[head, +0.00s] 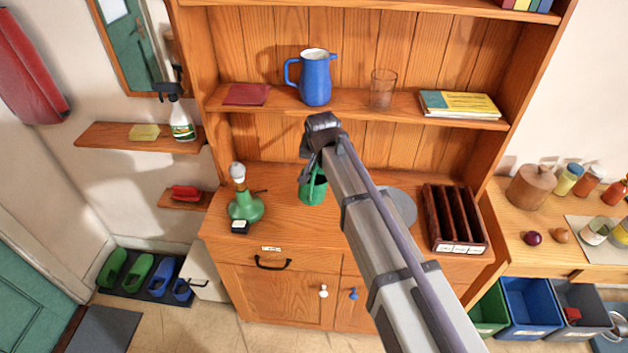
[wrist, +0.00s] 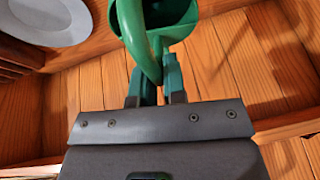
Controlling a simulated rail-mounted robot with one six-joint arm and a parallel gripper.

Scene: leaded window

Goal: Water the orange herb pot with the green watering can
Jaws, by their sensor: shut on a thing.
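The green watering can (head: 314,190) is in the middle of the head view, in front of the dresser's wooden worktop. My gripper (head: 316,160) is above it, and my arm hides part of it. In the wrist view the can's round open body (wrist: 172,12) and curved handle (wrist: 138,40) show close up. My gripper's fingers (wrist: 157,90) are shut on the handle. I cannot tell whether the can touches the worktop. I see no orange herb pot in either view.
A green lamp-like object (head: 245,208) stands left on the worktop. A grey plate (head: 403,206) and dark slotted rack (head: 456,218) are to the right. The shelf above holds a blue jug (head: 315,80), a glass (head: 382,88) and books (head: 459,104).

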